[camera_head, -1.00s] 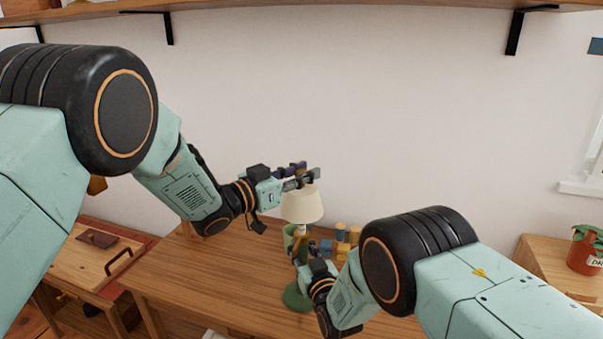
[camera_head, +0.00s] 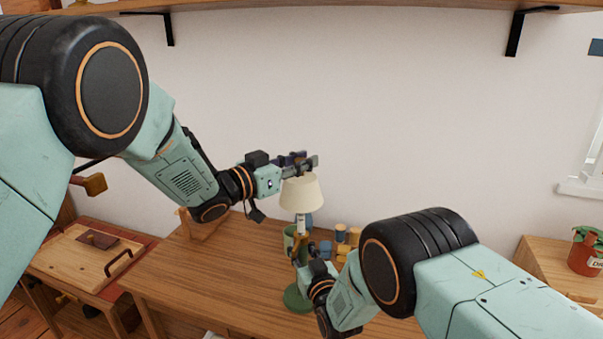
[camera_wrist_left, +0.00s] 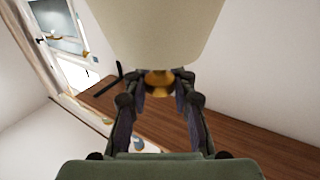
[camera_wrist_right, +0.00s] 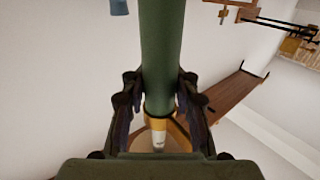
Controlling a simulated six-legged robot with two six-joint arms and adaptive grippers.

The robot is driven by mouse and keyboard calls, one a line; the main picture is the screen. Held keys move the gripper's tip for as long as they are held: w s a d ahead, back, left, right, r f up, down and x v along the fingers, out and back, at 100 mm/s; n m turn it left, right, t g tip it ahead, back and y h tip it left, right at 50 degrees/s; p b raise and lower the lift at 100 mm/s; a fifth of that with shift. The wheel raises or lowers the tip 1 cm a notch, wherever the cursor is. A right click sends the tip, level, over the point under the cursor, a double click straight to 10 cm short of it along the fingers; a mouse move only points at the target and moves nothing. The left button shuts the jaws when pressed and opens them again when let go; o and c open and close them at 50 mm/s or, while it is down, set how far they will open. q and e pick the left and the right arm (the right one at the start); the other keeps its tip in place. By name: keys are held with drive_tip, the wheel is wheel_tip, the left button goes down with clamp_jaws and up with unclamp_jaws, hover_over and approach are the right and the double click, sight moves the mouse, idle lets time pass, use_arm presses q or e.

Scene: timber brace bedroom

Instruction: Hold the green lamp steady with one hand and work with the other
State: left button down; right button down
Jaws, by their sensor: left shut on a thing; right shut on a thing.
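The green lamp stands on the wooden desk, its round green base (camera_head: 297,299) on the top. Its cream lampshade (camera_head: 300,194) is above the stem, with a white bulb or socket part (camera_head: 301,224) showing below it. My left gripper (camera_head: 305,163) is at the top of the shade; in the left wrist view its fingers are shut around the brass knob (camera_wrist_left: 158,82) at the shade's narrow end. My right gripper (camera_wrist_right: 158,115) is shut on the green stem (camera_wrist_right: 160,45), low on the lamp. In the right wrist view a brass collar and white part show beyond the fingers.
Several blue and yellow pieces (camera_head: 342,236) and a green cup (camera_head: 289,240) stand close behind the lamp. A wooden tray (camera_head: 82,257) is at left and a potted plant (camera_head: 585,252) at right. A shelf (camera_head: 340,5) runs above.

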use_arm(q)
drive_tip(key=shift+r, duration=0.7)
use_arm(e)
drive_tip(key=shift+s+d+f, duration=0.1)
drive_tip(key=shift+d, duration=0.05)
use_arm(q)
drive_tip(key=c, duration=1.1)
unclamp_jaws()
drive_tip(key=shift+f, duration=0.1)
drive_tip(key=shift+s, duration=0.1)
drive_tip(key=v, duration=1.2)
use_arm(e)
drive_tip(key=c, duration=1)
unclamp_jaws()
